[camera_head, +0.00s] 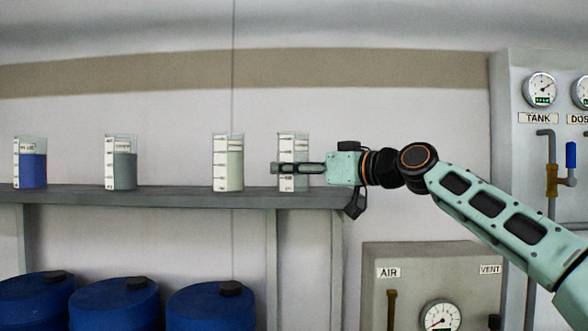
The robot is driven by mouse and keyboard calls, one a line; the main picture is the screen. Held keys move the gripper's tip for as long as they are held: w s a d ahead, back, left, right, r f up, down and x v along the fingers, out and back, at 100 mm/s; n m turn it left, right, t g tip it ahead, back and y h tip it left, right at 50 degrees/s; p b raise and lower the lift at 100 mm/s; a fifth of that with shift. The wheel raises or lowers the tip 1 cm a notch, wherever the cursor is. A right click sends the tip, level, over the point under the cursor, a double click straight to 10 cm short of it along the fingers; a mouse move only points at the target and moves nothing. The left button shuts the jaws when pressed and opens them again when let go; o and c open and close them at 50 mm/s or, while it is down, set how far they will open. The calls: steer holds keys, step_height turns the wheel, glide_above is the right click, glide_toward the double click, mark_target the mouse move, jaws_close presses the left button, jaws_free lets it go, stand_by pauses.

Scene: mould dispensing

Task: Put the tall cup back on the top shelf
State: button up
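A clear tall cup (294,145) with white graduation marks is at the right end of the grey top shelf (170,198). It is upright, and its base looks level with the shelf's surface. My gripper (284,169) reaches in from the right, level, with a dark finger crossing in front of the cup's lower half. The far finger is hidden, so I cannot tell whether the fingers press on the cup or stand loose around it. The finger hides a band of the cup.
Three similar cups stand to the left: one with pale content (228,165), one grey (122,170), one blue (32,170). Blue drums (115,305) stand below. A panel with an AIR label and gauge (440,316) is under my arm; a TANK gauge panel (520,150) is at right.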

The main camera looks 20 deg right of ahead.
steer(key=o, duration=0.3)
steer(key=shift+r, duration=0.1)
steer(key=shift+r+p, duration=0.2)
steer(key=shift+p, duration=0.1)
steer(key=b+v, duration=0.4)
steer(key=v, duration=0.8)
